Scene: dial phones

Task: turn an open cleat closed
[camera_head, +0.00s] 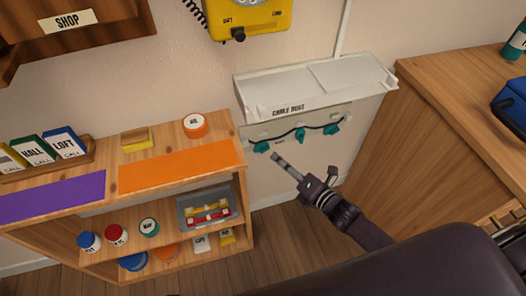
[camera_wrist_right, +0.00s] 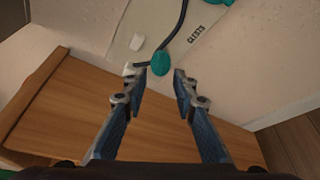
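A pale cleat panel (camera_head: 283,133) is on the wall below the cable duct, with a dark cable running along it. It carries a left teal cleat (camera_head: 261,147), a middle one (camera_head: 300,136) and a right one (camera_head: 331,127). My right gripper (camera_head: 279,161) is just below and right of the left cleat. In the right wrist view the gripper (camera_wrist_right: 161,76) is open, with a teal cleat (camera_wrist_right: 160,63) just beyond and between its fingertips. Contact is not clear, nor is which cleats are open. My left gripper is out of view.
The white cable duct (camera_head: 310,88) juts out above the panel. A wooden shelf with an orange mat (camera_head: 180,165) and jars stands to the left. A wooden cabinet (camera_head: 425,120) stands to the right. A yellow phone (camera_head: 250,18) hangs above. Floor shows between shelf and cabinet.

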